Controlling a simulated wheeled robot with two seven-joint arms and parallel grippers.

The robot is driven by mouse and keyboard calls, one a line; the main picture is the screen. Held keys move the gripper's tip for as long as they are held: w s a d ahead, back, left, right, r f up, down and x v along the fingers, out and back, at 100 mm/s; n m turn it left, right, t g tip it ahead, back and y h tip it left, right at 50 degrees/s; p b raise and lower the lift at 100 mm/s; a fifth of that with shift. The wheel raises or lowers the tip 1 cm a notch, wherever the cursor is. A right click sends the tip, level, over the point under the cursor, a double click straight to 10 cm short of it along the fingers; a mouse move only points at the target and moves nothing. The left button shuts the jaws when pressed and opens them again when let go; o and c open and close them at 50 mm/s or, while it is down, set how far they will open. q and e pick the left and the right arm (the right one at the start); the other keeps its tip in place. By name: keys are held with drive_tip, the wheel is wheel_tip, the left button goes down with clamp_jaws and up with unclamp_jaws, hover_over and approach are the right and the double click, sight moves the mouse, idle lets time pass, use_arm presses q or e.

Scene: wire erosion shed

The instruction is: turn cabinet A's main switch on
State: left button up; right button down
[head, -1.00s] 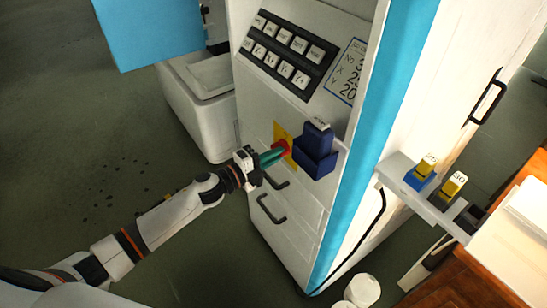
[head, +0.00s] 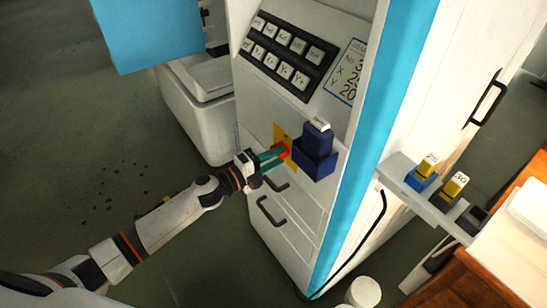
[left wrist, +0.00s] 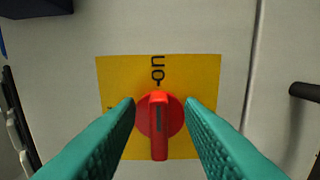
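Cabinet A's main switch (left wrist: 158,125) is a red rotary knob with a raised bar on a yellow plate (left wrist: 206,80). In the left wrist view the bar lies upright in the picture, and its dark line points at the "on" mark (left wrist: 158,68). Another mark at the plate's left is mostly hidden by a finger. My left gripper (left wrist: 160,135) is open, with one green finger either side of the bar and visible gaps. In the head view the left gripper (head: 276,157) is in front of the switch (head: 284,149). My right gripper is not in view.
A dark blue holder (head: 316,158) with a labelled block sits right beside the switch plate. Drawer handles (head: 271,211) project below. A keypad (head: 287,53) is above. A shelf with yellow-topped blocks (head: 424,166) is at the right. Open floor lies left.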

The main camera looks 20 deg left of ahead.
use_arm(q)
drive_tip(key=b+v, duration=0.2)
drive_tip(key=v, duration=1)
drive_tip(key=shift+a+f, duration=0.1)
idle(0.4)
